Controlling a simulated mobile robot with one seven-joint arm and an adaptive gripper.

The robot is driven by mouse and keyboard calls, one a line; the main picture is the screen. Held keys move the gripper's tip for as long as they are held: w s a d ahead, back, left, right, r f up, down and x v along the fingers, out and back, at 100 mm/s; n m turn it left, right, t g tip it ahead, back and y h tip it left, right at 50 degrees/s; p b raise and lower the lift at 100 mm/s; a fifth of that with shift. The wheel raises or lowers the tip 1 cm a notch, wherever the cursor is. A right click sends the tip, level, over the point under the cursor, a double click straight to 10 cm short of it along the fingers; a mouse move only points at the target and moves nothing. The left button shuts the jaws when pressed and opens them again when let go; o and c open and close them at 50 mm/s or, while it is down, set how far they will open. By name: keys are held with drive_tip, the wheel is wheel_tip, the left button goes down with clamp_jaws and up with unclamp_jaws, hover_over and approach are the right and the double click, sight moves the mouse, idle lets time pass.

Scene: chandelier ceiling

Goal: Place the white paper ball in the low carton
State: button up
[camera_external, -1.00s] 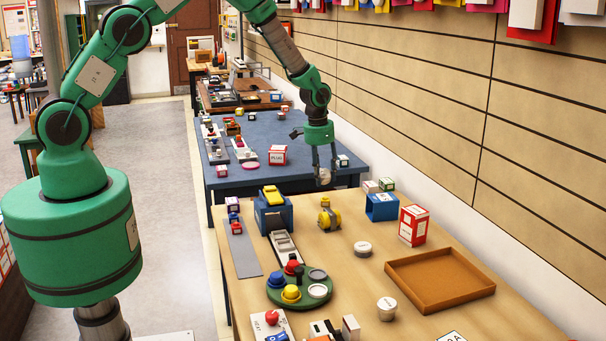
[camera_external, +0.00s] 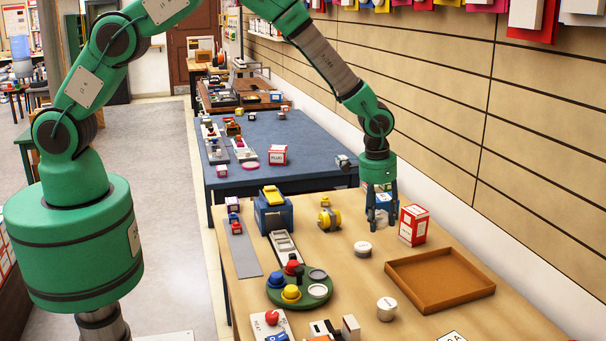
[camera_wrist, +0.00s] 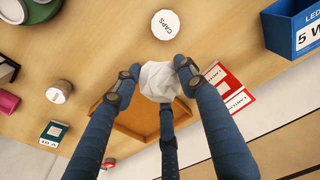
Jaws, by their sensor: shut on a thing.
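The white paper ball (camera_wrist: 159,82) is crumpled and held between the fingers of my gripper (camera_wrist: 157,88) in the wrist view. The low carton (camera_external: 415,302) is a shallow open brown tray on the table, in front of and to the right of my gripper. It looks empty. In the wrist view the carton (camera_wrist: 129,133) lies partly behind the ball and fingers.
A red and white box (camera_external: 413,226) stands close to the right of my gripper. A round white CAPS tub (camera_external: 362,249) is in front of it, and another white tub (camera_external: 387,308) stands left of the carton. A yellow roll (camera_external: 329,218) lies to the left.

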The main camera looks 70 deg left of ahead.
drive_tip(key=s+d, duration=0.2)
drive_tip(key=d, duration=0.9)
drive_tip(key=shift+w+a+f, duration=0.1)
drive_tip(key=shift+w+f, duration=0.05)
drive_tip(key=shift+f, duration=1.1)
drive_tip(key=shift+w+a+f, duration=0.1)
drive_tip(key=shift+f, duration=1.1)
drive_tip(key=shift+w, duration=0.1)
hover_over(445, 278)
drive_tip(key=shift+f+b, duration=0.4)
drive_tip(key=shift+f, duration=0.35)
drive_tip(key=shift+s, duration=0.2)
drive_tip(key=shift+f, duration=1.75)
drive_tip(key=shift+f, duration=0.1)
